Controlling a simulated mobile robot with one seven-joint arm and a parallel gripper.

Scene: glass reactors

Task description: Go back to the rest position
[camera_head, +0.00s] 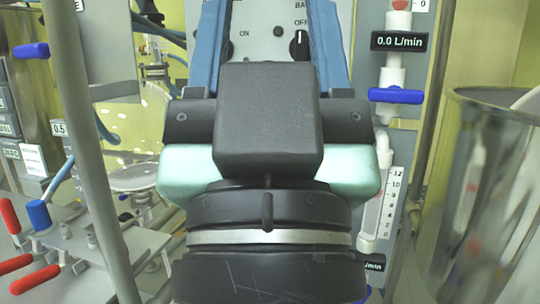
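My gripper (268,40) is in the middle of the view, seen from behind. Its dark wrist and body fill the lower centre, with pale green side parts. Its two blue fingers point away from me, stand well apart and run up to the top edge of the picture. Nothing shows held between them. A grey control panel (262,48) with a black knob (299,44) lies beyond the fingers. The fingertips are at or past the top edge, and the area behind the gripper body is hidden.
A grey metal pole (92,150) stands close at left. Red-handled valves (30,281) and glassware (132,160) are on the left side.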

